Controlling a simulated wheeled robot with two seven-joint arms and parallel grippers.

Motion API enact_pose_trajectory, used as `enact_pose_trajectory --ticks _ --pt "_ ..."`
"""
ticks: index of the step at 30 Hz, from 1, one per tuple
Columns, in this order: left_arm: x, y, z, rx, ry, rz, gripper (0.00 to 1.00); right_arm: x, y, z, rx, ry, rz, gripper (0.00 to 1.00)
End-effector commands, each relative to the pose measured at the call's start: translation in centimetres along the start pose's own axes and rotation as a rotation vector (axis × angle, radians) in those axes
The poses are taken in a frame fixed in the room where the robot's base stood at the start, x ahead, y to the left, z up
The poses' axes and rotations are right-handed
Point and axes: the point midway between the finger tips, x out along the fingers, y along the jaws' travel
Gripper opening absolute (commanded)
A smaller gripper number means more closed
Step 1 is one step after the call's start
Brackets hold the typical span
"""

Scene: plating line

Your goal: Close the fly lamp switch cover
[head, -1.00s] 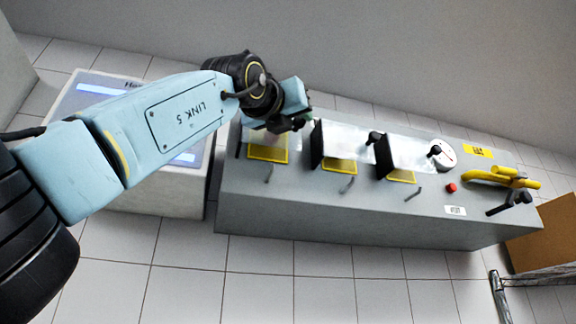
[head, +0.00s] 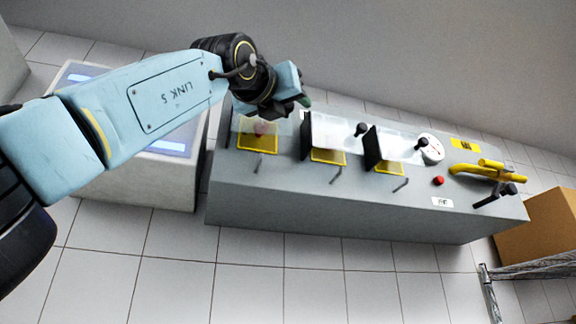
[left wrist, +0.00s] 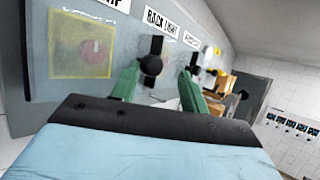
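Three switch covers with yellow frames sit in a row on the grey cabinet (head: 330,215). The leftmost cover (head: 258,138) lies flat over its yellow frame, with a blurred red shape behind it. In the left wrist view, this cover (left wrist: 82,52) is a yellowish see-through square below a label of which only "MP" is readable. The middle cover (head: 335,132) and right cover (head: 398,143) stand raised. My left gripper (head: 300,103) hovers above the cabinet's back edge, right of the leftmost cover. Its green fingers (left wrist: 160,75) are apart, with nothing seen held.
Black knobs (head: 362,129) show on the raised covers. A round gauge (head: 431,149), red button (head: 439,181) and yellow handle (head: 478,171) are farther right. A cardboard box (head: 545,228) stands beyond.

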Motion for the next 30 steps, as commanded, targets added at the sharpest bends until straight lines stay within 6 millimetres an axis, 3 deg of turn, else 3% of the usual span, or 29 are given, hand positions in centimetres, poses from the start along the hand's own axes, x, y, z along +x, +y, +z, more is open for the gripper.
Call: enact_pose_trajectory --ticks 3,18,24,30 --pt "-2.2 0.1 -0.4 -0.002 -0.002 0.001 0.43 2.2 0.0 0.2 0.0 0.0 0.0 0.52" --pt "-10.0 0.6 0.1 -0.004 -0.007 0.006 0.43 7.8 0.0 0.7 -0.001 0.0 0.001 0.52" --pt "-11.5 0.7 0.3 -0.005 -0.006 0.006 0.43 8.6 0.0 0.8 -0.001 0.0 0.001 0.52" --pt "-11.8 0.7 0.5 -0.005 -0.006 0.007 0.43 8.7 0.0 0.8 -0.001 0.0 0.001 0.52"
